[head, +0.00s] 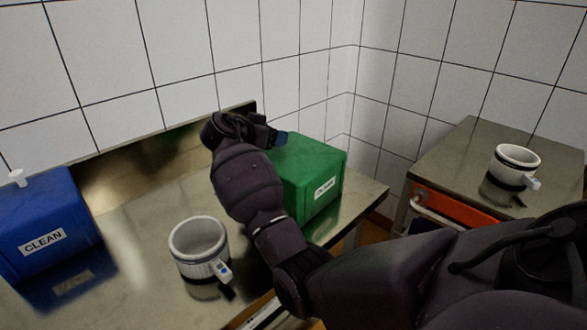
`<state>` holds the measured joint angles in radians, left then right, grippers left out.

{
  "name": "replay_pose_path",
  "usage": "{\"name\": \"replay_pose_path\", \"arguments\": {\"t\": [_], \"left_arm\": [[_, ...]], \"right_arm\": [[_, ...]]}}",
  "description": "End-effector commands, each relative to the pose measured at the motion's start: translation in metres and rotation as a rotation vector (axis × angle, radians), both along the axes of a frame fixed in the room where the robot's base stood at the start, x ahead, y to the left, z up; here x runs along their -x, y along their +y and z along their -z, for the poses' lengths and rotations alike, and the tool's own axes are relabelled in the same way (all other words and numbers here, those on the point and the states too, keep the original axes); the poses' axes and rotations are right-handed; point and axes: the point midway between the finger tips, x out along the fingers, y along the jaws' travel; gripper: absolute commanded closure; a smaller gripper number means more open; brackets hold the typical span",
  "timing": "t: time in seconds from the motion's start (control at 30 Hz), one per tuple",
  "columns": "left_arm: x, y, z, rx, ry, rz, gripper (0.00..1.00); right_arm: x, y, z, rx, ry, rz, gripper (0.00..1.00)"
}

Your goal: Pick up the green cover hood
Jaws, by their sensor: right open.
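The green cover hood (327,177) stands on the steel table near its right end, with a white label on its front whose text I cannot read. My right arm reaches across in front of it and hides its left part. My right gripper (279,138) is at the top left of the hood, with its fingers at the hood's upper left edge. It is open; I cannot tell whether it touches the hood. My left gripper is not in view.
A blue hood (42,225) labelled CLEAN stands at the left of the steel table (150,215). A white mould (198,246) with a tag stands at the front middle. Another white mould (515,166) is on a separate right-hand table (450,160). Tiled walls close off the back.

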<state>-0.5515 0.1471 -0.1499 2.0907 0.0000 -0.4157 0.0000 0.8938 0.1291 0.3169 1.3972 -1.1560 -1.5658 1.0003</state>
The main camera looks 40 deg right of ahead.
Motion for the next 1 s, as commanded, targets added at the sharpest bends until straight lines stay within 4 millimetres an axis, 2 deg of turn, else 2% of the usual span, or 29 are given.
{"name": "replay_pose_path", "arguments": {"t": [0.1,0.3,0.37,0.7,1.0], "left_arm": [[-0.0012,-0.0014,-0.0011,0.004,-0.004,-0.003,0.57],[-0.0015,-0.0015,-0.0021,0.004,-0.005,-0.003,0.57],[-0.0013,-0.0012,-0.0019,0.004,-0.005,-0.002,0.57],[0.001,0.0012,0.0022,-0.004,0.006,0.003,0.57],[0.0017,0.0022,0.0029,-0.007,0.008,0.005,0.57]], "right_arm": [[-0.0015,-0.0087,0.0045,-0.001,0.001,-0.001,0.38],[-0.0016,-0.0096,0.004,-0.001,-0.001,-0.002,0.38],[-0.0015,-0.0095,0.004,-0.001,-0.001,-0.002,0.46],[-0.0015,-0.0094,0.004,-0.001,-0.001,-0.002,0.98],[-0.0016,-0.0093,0.0031,0.0,-0.002,-0.001,1.0]]}}
